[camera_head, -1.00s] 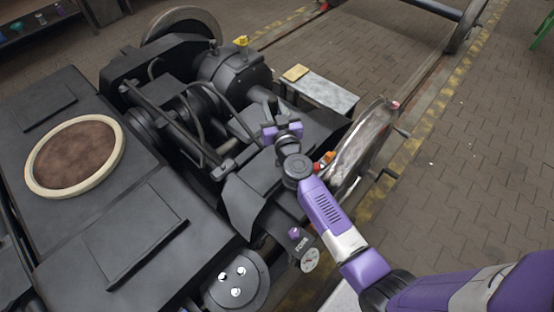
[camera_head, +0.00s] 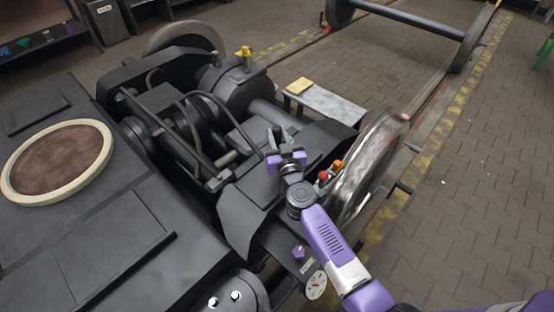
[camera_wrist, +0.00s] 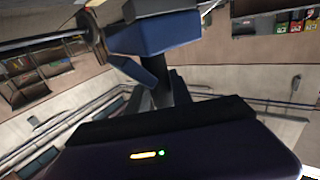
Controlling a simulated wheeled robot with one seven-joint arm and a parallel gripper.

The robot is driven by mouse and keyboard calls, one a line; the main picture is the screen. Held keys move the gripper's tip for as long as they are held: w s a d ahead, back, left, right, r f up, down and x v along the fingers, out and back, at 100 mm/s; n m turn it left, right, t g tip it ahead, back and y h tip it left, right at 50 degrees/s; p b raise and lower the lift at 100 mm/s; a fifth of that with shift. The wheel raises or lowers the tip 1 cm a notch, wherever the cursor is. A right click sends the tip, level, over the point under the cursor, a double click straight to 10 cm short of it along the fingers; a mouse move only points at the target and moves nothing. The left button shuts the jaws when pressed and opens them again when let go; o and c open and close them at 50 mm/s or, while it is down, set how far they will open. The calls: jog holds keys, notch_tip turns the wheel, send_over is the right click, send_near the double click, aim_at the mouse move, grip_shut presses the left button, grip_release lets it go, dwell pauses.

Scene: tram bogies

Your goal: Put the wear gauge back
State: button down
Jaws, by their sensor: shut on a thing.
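My gripper (camera_head: 280,136) is over the dark bogie frame, beside the steel wheel (camera_head: 372,170), its fingers pointing away from the head camera. In the head view the gauge cannot be made out clearly between the fingers. I cannot tell whether it touches the bogie.
A grey bench (camera_head: 325,103) with a yellow pad (camera_head: 300,86) stands beyond the gripper. A red knob (camera_head: 323,176) and an orange piece (camera_head: 338,165) sit close to my wrist by the wheel. Hoses and a motor (camera_head: 232,85) lie to the left.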

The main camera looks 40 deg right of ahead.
jog(key=shift+f+b, duration=3.05)
jog(key=shift+f, duration=0.6)
jog(key=shift+f, duration=0.2)
jog(key=c, duration=1.1)
grip_release()
jog(key=shift+c, duration=0.2)
jog(key=shift+r, duration=0.1)
jog(key=shift+r, duration=0.2)
jog(key=p+v, duration=0.2)
jog(key=v, duration=1)
jog(key=shift+f, duration=0.2)
